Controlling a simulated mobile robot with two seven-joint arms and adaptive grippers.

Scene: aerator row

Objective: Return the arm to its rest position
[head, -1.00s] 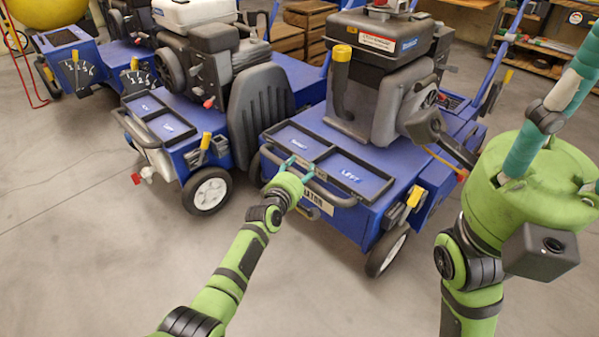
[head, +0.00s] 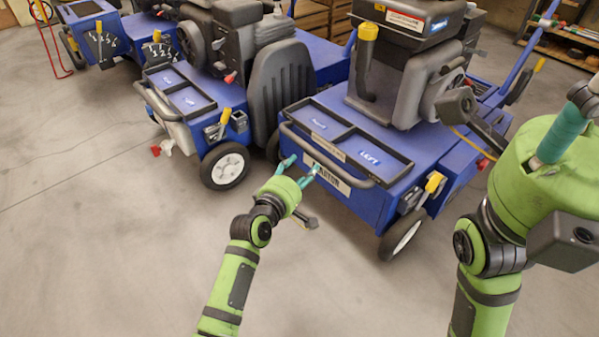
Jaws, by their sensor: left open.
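My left gripper (head: 302,165) is open and empty, its teal fingers apart. In the picture it lies just below and over the front handle bar of the nearest blue aerator (head: 385,195); I cannot tell whether a fingertip touches it. The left arm reaches in from the bottom of the view. My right gripper (head: 562,135) is large and close at the right edge. One teal finger shows, and the rest is cut off by the frame, so its opening cannot be told.
The nearest aerator has a two-part black tray (head: 385,163) on top and a grey engine (head: 415,65). A second blue aerator (head: 205,135) stands to its left, and more blue machinery (head: 88,30) is behind. Bare concrete floor (head: 110,240) lies open at front left.

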